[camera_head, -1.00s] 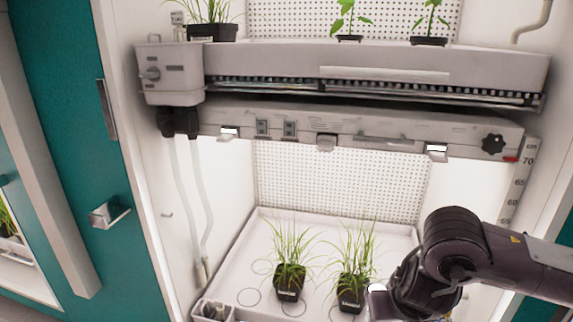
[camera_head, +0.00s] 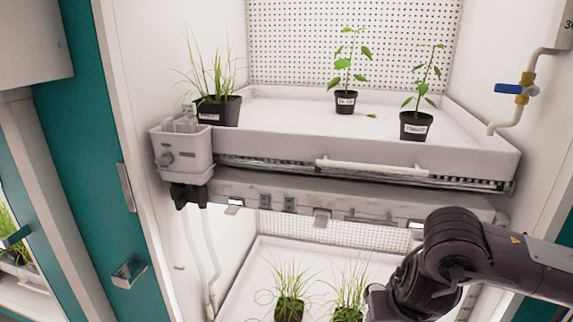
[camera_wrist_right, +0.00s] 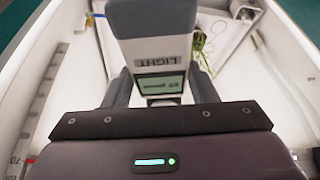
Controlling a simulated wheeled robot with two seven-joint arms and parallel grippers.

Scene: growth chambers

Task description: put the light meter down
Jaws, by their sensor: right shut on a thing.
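The light meter (camera_wrist_right: 152,50) is a grey, boxy device with the word LIGHT on it and a small lit screen (camera_wrist_right: 160,87). It is in the right wrist view, between the two dark fingers of my right gripper (camera_wrist_right: 161,90), which is shut on it. In the head view my right arm comes in from the right, over the lower tray (camera_head: 245,295). Its gripper and the light meter are not visible there. My left gripper is in neither view.
The upper tray (camera_head: 470,150) holds a grass pot (camera_head: 219,110) and two leafy seedlings in pots (camera_head: 345,102) (camera_head: 416,125). Its middle and front are mostly bare. Grass pots (camera_head: 289,308) stand in the lower tray. A caddy (camera_head: 183,152) hangs at the upper tray's left corner.

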